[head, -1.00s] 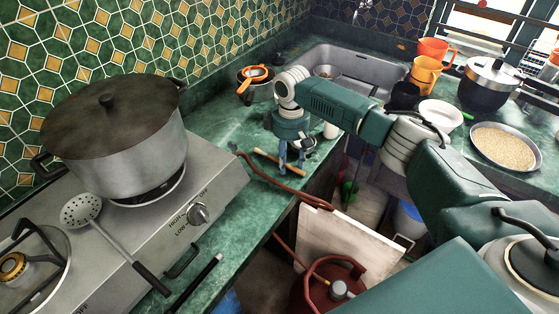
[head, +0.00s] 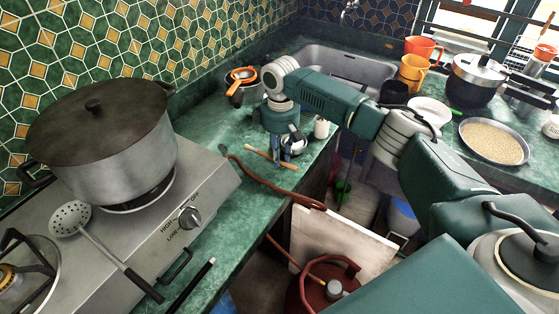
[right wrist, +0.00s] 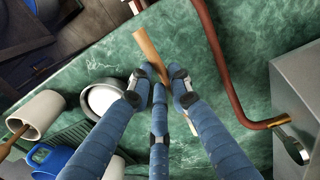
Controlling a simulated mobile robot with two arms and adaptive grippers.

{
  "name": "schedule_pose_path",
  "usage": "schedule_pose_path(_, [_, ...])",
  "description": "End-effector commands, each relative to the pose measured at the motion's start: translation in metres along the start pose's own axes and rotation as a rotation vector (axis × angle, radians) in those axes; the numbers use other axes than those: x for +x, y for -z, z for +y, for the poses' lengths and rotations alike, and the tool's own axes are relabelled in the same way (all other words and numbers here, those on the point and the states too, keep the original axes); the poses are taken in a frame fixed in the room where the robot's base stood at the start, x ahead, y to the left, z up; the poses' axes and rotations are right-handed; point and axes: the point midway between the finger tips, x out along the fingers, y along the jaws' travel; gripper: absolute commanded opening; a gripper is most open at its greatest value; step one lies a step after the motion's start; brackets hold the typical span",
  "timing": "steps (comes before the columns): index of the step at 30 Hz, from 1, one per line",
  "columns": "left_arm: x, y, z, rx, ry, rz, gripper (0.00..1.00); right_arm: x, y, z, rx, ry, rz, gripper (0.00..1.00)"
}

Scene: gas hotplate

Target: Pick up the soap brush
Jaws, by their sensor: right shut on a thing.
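The soap brush, which shows as a slim tan wooden stick (head: 258,153), lies at a slant on the green counter, close to the front edge. In the right wrist view its wooden end (right wrist: 150,50) sticks out past the fingers, and a paler end shows on the other side. My right gripper (head: 283,162) points down over it. In the right wrist view its fingers (right wrist: 160,88) are shut around the brush's middle, which they partly hide. The brush looks to be still at counter height. My left gripper is not in view.
A small round metal-rimmed item (right wrist: 103,98) and a white container (head: 321,128) stand close to the gripper. A red-brown hose (head: 270,186) runs along the counter edge. The stove (head: 215,180) with a large pot (head: 105,150) is at left, the sink (head: 350,68) behind.

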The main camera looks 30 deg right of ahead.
Motion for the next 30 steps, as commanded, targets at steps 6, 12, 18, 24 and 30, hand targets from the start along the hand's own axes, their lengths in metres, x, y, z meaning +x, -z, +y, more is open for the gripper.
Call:
schedule_pose_path(6, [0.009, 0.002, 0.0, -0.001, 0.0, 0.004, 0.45, -0.05, 0.002, 0.001, 0.0, -0.002, 0.007, 0.03])
schedule_pose_path(12, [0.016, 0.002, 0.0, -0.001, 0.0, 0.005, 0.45, -0.102, 0.002, 0.0, 0.0, -0.002, 0.005, 0.03])
schedule_pose_path(18, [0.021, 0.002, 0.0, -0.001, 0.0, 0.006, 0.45, -0.143, 0.001, 0.0, 0.001, -0.001, 0.004, 0.03])
schedule_pose_path(24, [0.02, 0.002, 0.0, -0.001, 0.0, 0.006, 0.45, -0.167, 0.001, 0.0, 0.001, -0.001, 0.002, 0.03])
schedule_pose_path(30, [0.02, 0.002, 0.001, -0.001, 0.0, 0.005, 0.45, -0.175, 0.0, 0.0, 0.001, 0.0, 0.0, 0.03])
